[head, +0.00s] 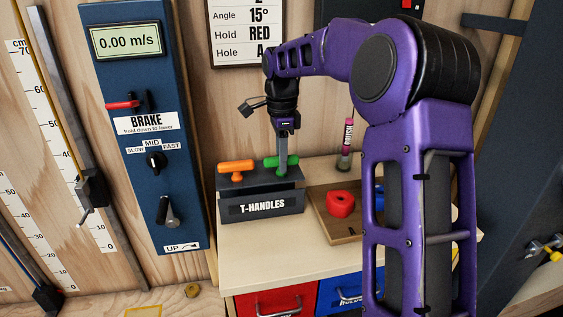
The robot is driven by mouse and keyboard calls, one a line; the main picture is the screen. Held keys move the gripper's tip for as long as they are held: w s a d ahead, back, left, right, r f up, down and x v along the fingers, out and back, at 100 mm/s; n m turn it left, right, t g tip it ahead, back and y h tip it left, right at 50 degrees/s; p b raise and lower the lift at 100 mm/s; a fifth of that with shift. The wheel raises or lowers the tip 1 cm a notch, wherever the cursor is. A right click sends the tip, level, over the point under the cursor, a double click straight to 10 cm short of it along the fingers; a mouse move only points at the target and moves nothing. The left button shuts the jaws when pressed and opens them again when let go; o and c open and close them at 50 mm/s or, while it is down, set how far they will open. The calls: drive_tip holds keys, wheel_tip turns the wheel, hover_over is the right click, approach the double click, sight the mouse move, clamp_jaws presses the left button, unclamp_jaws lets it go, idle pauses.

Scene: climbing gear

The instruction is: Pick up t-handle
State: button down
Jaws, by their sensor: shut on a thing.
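A dark holder labelled T-HANDLES (262,205) stands on the wooden bench. It carries an orange t-handle (236,167) on the left and a green t-handle (288,161) on the right. My gripper (283,160) points straight down over the right side of the holder. It is shut on the green t-handle, with its fingers across the middle of the grip. The green handle is upright at the holder's top. I cannot tell whether its shaft is still seated. The orange handle is apart from the gripper.
A wooden tray (334,232) with a red hold (340,204) and a partly hidden blue thing sits to the right. The blue brake panel (140,210) rises at the left. Bare bench (245,250) lies before the holder.

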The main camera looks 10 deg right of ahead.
drive_tip(key=shift+r, duration=0.1)
wheel_tip(320, 180, up, 18)
drive_tip(key=p, duration=0.4)
drive_tip(key=shift+p, duration=0.4)
drive_tip(key=c, duration=1.3)
unclamp_jaws()
clamp_jaws()
drive_tip(key=shift+f, duration=0.2)
